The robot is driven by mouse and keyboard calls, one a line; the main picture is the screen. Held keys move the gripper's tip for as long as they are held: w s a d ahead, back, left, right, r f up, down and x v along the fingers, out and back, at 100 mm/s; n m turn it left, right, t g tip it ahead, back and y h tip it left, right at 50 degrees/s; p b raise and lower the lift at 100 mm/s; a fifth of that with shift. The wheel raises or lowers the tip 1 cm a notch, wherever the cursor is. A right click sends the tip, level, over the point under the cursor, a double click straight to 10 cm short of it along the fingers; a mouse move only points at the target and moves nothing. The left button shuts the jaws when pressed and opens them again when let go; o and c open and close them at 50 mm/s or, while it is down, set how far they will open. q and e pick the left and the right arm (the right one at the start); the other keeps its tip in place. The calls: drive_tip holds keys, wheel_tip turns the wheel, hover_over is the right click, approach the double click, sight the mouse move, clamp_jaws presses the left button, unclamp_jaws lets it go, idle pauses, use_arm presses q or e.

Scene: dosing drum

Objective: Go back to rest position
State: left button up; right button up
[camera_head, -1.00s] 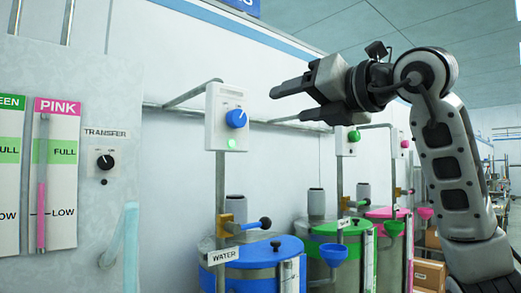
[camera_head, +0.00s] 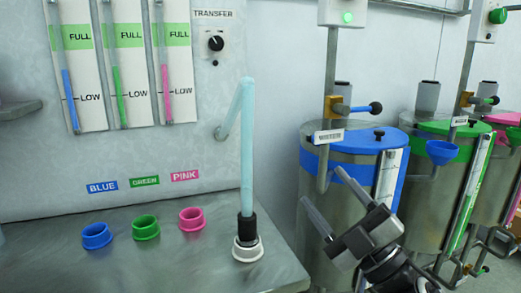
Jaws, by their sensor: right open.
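My right gripper (camera_head: 327,190) is at the lower right of the head view, in front of the blue-lidded drum (camera_head: 345,160). Its two grey fingers point up and to the left, spread apart, with nothing between them. Its wrist and part of the arm come in from the bottom edge. The fingers overlap the drum in the picture; I cannot tell the gap to it. My left gripper does not show clearly.
Left is a counter (camera_head: 150,265) with blue (camera_head: 97,236), green (camera_head: 145,228) and pink (camera_head: 192,220) cups. A pale blue tube (camera_head: 246,150) stands in a white-based holder (camera_head: 248,250). A green-lidded drum (camera_head: 430,185) stands to the right. A grey piece (camera_head: 20,110) juts in at left.

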drive_tip(key=s+d+f+m+h, duration=0.2)
drive_tip(key=d+f+m+h, duration=0.1)
drive_tip(key=f+m+h, duration=0.9)
drive_tip(key=s+f+m+g, duration=0.3)
drive_tip(key=s+f, duration=0.5)
drive_tip(key=f, duration=0.3)
drive_tip(key=s+f+m+g, duration=0.3)
drive_tip(key=s+f+g, duration=0.2)
drive_tip(key=s+f, duration=0.3)
wheel_tip(320, 180, down, 3)
drive_tip(key=shift+s+a+f+p, duration=0.2)
drive_tip(key=shift+s+a+p, duration=0.05)
drive_tip(key=shift+s+p, duration=0.05)
